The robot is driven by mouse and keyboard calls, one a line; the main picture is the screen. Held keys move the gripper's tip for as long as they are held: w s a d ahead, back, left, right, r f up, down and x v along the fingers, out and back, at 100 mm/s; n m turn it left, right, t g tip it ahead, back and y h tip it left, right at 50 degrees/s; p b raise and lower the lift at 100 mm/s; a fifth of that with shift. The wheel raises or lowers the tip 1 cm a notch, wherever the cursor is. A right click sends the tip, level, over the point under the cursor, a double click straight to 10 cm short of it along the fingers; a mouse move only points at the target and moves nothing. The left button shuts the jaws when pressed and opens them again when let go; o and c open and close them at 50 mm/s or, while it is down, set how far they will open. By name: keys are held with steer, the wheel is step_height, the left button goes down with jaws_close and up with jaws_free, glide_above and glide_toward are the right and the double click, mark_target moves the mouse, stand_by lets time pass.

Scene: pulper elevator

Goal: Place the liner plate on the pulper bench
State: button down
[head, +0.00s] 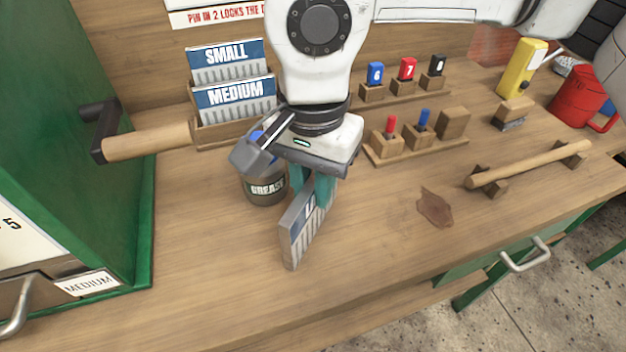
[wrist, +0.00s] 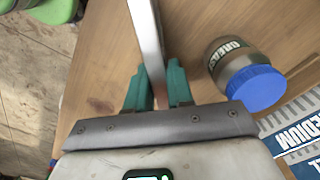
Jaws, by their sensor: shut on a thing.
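My gripper (head: 314,188) is shut on the liner plate (head: 298,235), a grey ribbed plate with a blue label, mostly hidden by the fingers. The plate stands on edge at or just above the bench top; I cannot tell whether it touches. In the wrist view the plate (wrist: 147,45) shows edge-on as a thin strip between the green fingers (wrist: 152,90). The pulper bench (head: 390,265) is the wooden top under it. The green pulper (head: 110,150) with its wooden-handled crank (head: 150,140) stands at the left.
A grease jar (head: 263,188) with a blue lid stands close behind the plate. SMALL (head: 226,62) and MEDIUM (head: 235,97) plates sit in a rack behind. Peg holders (head: 415,140) and a wooden bar (head: 528,165) stand to the right. The front middle of the bench is clear.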

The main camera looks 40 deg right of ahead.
steer(key=shift+f, duration=0.15)
steer(key=c, duration=1)
jaws_free()
step_height(320, 180, up, 12)
steer(key=p, duration=0.1)
steer(key=shift+r, duration=0.2)
